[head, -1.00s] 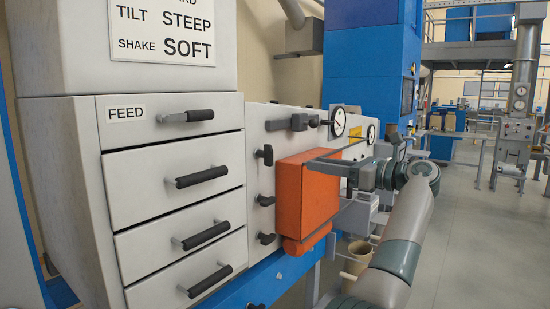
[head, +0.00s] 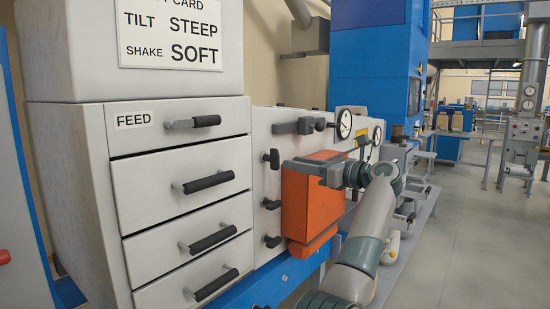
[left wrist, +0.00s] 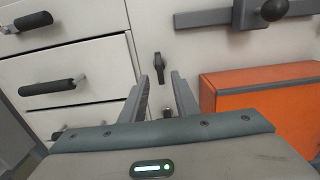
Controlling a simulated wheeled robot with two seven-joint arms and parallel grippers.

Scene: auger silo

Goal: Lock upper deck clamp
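On the white side panel, several small black clamp handles stand in a column. The upper deck clamp (head: 271,158) is the top one, and its handle looks upright. A middle handle (head: 271,203) and a lower handle (head: 271,241) are below it. My left gripper (head: 290,166) reaches in front of the panel, just right of the upper clamp. In the left wrist view the gripper (left wrist: 161,88) is open, its fingers pointing at the panel. The upper clamp (left wrist: 158,68) shows between and just beyond the fingertips, apparently untouched. My right gripper is not in view.
An orange box (head: 310,205) juts from the panel, under and behind my left gripper. A grey bar with a black knob (head: 305,125) lies above the clamp. Drawers with black handles (head: 208,181) fill the left. Open floor (head: 470,240) lies to the right.

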